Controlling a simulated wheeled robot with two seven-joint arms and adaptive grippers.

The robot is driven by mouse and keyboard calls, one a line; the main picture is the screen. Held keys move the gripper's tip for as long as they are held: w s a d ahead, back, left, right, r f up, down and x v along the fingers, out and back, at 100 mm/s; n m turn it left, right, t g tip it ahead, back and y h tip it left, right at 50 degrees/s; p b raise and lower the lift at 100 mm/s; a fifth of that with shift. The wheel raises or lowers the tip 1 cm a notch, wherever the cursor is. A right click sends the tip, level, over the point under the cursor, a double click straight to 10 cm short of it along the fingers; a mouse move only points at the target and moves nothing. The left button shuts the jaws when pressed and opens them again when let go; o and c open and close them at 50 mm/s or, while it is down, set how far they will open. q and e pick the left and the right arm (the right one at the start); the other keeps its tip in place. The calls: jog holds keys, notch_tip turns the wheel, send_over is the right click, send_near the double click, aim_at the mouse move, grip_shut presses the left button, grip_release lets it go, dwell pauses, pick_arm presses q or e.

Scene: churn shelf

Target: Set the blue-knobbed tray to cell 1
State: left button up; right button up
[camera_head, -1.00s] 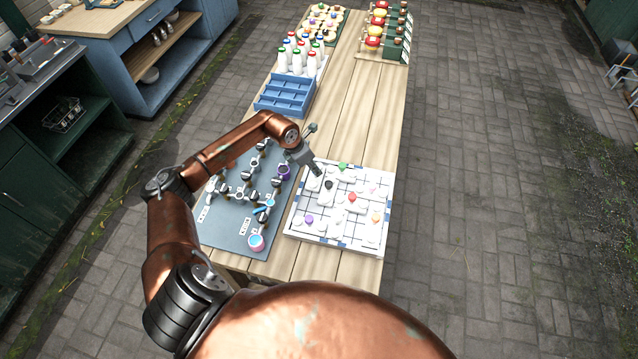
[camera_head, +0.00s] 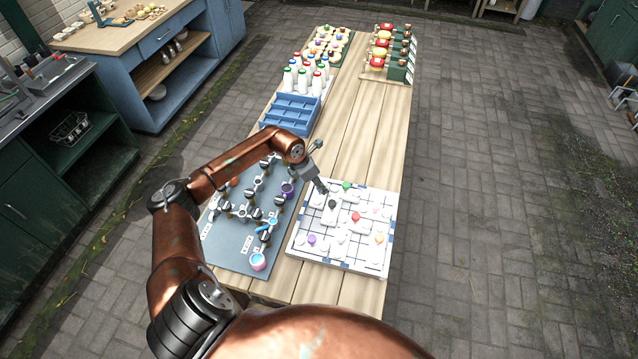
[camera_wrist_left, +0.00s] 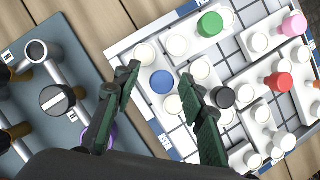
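The blue knob (camera_wrist_left: 163,82) stands on a white tray with round white parts at the board's upper left in the left wrist view. In the head view my gripper covers it. The white gridded board (camera_wrist_left: 118,50) also shows in the head view (camera_head: 296,249). My left gripper (camera_wrist_left: 160,76) is open, its two green fingers apart on either side of the blue knob and seemingly above it; contact cannot be told. In the head view my left gripper (camera_head: 324,190) points down at the board's far left corner. My right gripper is not in view.
Green (camera_wrist_left: 210,24), black (camera_wrist_left: 223,97), red (camera_wrist_left: 279,81) and pink (camera_wrist_left: 294,24) knobbed trays crowd the board. A grey-blue panel with pipes and valves (camera_head: 222,245) lies left. A blue crate (camera_head: 290,117) and bottles stand behind. Bare wood (camera_head: 365,140) lies beyond the board.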

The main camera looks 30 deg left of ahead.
pick_arm(q)
jog(key=v, duration=1.2)
